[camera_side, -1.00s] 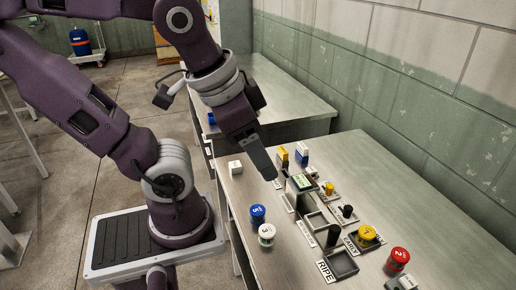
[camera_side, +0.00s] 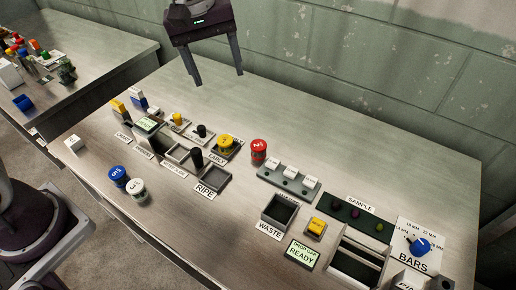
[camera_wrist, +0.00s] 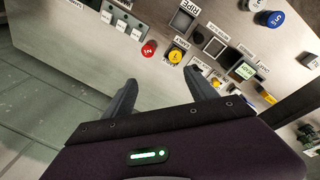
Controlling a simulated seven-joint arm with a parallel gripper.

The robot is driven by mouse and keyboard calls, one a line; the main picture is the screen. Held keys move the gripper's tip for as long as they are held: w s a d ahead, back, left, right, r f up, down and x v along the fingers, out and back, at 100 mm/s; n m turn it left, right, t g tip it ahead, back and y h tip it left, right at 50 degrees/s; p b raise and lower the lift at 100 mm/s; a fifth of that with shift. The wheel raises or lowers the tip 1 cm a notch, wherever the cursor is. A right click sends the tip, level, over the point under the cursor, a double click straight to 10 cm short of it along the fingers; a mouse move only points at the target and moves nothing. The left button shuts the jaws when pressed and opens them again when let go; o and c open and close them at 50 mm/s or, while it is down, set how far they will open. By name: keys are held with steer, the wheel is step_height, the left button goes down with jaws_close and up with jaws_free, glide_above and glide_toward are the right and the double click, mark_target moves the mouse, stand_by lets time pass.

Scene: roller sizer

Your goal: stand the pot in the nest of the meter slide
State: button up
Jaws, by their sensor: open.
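Several numbered pots stand on the steel bench. A yellow pot (camera_side: 225,143) is in the EARLY tray (camera_side: 235,153). A red pot (camera_side: 259,152) stands on bare bench to its right. A blue pot (camera_side: 118,176) and a white pot (camera_side: 136,189) stand at front left. My gripper (camera_side: 214,78) is open and empty, above the back of the bench. The wrist view shows its spread fingers (camera_wrist: 161,76), the red pot (camera_wrist: 149,49) and yellow pot (camera_wrist: 175,56).
The RIPE tray (camera_side: 214,182) looks empty. To the right are a WASTE bin (camera_side: 279,211), a yellow button (camera_side: 315,228), a READY display (camera_side: 300,254) and a blue BARS knob (camera_side: 420,246). The bench's back right is clear.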

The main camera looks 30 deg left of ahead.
mark_target(259, 145)
steer(key=w+d+f+n, duration=0.1)
steer(key=w+d+f, duration=0.1)
steer(key=f, duration=0.4)
steer(key=w+d+f+n+g, duration=0.1)
steer(key=w+d+f+n, duration=0.1)
steer(key=f, duration=0.5)
steer(key=w+d+f+n+g, duration=0.1)
steer(key=w+d+f+n, duration=0.1)
steer(key=w+f, duration=0.2)
step_height(259, 145, down, 3)
steer(key=shift+f+y, duration=0.1)
steer(key=shift+y, duration=0.2)
steer(key=f, duration=0.4)
steer(key=a+f, duration=0.1)
steer(key=f, duration=0.1)
steer(key=shift+s+f, duration=0.15)
steer(key=shift+f, duration=0.25)
jaws_close()
